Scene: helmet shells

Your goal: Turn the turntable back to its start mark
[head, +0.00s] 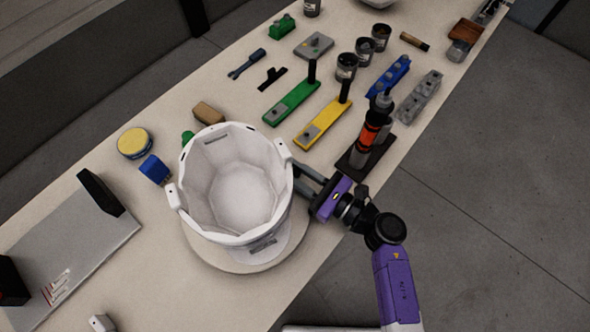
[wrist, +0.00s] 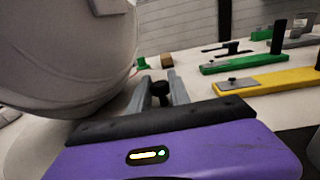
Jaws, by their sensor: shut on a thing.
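A white helmet shell (head: 240,185) sits open side up on the round, cream turntable (head: 250,265). The shell's grey underside (wrist: 60,55) fills the upper left of the wrist view, above the turntable's edge (wrist: 30,135). My gripper (head: 299,178) reaches in from the right, low beside the shell. In the wrist view its grey fingers (wrist: 159,88) are shut on a small black knob (wrist: 160,92) near the turntable's edge. The shell hides most of the disc and the knob in the head view. I cannot make out a start mark.
A bottle stand (head: 368,145) is close behind my gripper. Green (head: 292,100) and yellow (head: 325,122) clamp bars lie behind the shell. A blue block (head: 155,169), a yellow-topped tin (head: 135,143) and a grey plate (head: 75,250) are left. The table's front edge is near.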

